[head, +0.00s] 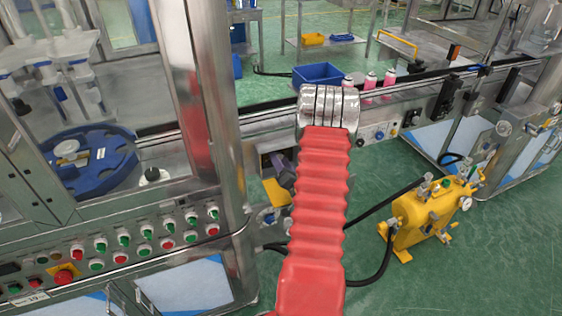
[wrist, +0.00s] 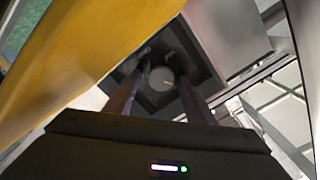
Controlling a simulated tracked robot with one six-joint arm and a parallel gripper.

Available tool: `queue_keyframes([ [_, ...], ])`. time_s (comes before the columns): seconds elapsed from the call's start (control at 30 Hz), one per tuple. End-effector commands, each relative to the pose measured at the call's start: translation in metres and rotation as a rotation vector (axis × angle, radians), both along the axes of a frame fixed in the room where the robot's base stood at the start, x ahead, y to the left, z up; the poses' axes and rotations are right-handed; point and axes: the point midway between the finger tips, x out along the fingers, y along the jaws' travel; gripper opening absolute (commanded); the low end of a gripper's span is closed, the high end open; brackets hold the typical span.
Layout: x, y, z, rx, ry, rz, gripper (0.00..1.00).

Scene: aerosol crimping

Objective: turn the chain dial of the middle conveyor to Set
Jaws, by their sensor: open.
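In the wrist view a round grey dial (wrist: 162,79) sits on a black square panel (wrist: 190,62). A short light line marks its face; no lettering can be read, so I cannot tell its setting. My gripper (wrist: 160,72) is open, with its two dark fingers reaching toward the panel on either side of the dial. I cannot tell whether they touch it.
A large yellow surface (wrist: 85,50) lies close on the left in the wrist view. Pink-capped cans (head: 369,82) stand by the conveyor near a blue bin (head: 318,75). A yellow machine (head: 425,212) with black hoses stands on the green floor at right. A button panel (head: 120,247) is at left.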

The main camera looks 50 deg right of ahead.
Motion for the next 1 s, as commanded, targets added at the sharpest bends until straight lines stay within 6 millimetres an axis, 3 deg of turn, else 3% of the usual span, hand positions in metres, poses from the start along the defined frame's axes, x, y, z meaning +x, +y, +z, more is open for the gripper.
queue_keyframes([
  [0.27,-0.02,0.011,0.0,0.001,0.001,-0.001,0.49],
  [0.8,-0.1,0.058,-0.001,0.002,0.001,-0.003,0.49],
  [1.0,-0.116,0.068,-0.001,0.0,0.001,-0.002,0.49],
])
